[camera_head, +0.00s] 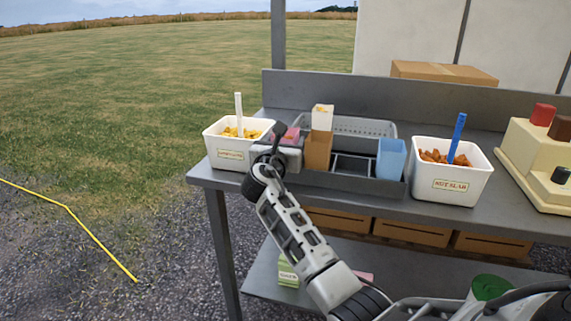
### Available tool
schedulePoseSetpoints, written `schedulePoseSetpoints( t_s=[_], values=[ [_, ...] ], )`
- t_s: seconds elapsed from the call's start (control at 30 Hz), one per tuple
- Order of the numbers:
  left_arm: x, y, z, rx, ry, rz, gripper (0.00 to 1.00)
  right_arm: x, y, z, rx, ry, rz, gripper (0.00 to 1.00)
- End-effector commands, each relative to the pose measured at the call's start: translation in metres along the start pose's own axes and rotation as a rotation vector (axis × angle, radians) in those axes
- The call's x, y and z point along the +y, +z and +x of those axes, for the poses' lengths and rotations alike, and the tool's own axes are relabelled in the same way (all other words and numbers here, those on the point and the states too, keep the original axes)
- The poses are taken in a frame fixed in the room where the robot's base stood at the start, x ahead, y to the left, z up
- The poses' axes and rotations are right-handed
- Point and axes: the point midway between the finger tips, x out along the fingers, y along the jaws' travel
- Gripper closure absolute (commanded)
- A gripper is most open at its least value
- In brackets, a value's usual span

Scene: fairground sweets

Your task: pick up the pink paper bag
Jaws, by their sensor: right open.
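The pink paper bag (291,135) stands in the left end of the grey divided rack on the counter. Only its upper part shows; my gripper hides the rest. My right gripper (279,142) is at the rack's left end, right in front of the pink bag and overlapping it in the picture. Its jaws are open. Whether the bag lies between the fingers or behind them I cannot tell. My left gripper is out of view.
The rack (345,182) also holds a brown bag (318,150), a white bag (322,117) and a blue bag (391,159). White tubs (228,160) (450,187) with scoops flank it. A cream machine (535,160) stands right. Wooden drawers (412,232) sit below the counter.

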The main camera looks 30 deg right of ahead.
Motion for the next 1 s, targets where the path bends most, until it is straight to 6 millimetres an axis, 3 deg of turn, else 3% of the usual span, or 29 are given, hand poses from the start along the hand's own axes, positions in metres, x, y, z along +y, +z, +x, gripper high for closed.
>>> schedulePoseSetpoints(
  t_s=[0.27, 0.43, 0.73, 1.0],
  values=[
    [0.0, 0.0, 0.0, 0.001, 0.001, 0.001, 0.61, 0.0, 0.0, 0.005, 0.001, 0.001, 0.001, 0.39],
    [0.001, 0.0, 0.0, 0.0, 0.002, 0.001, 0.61, 0.0, 0.0, 0.005, 0.001, 0.001, 0.001, 0.83],
    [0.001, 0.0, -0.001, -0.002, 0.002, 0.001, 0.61, 0.0, 0.004, 0.004, -0.001, 0.0, 0.002, 0.83],
    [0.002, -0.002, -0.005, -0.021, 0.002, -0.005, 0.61, 0.0, 0.054, 0.005, -0.004, 0.001, 0.005, 0.83]
  ],
)
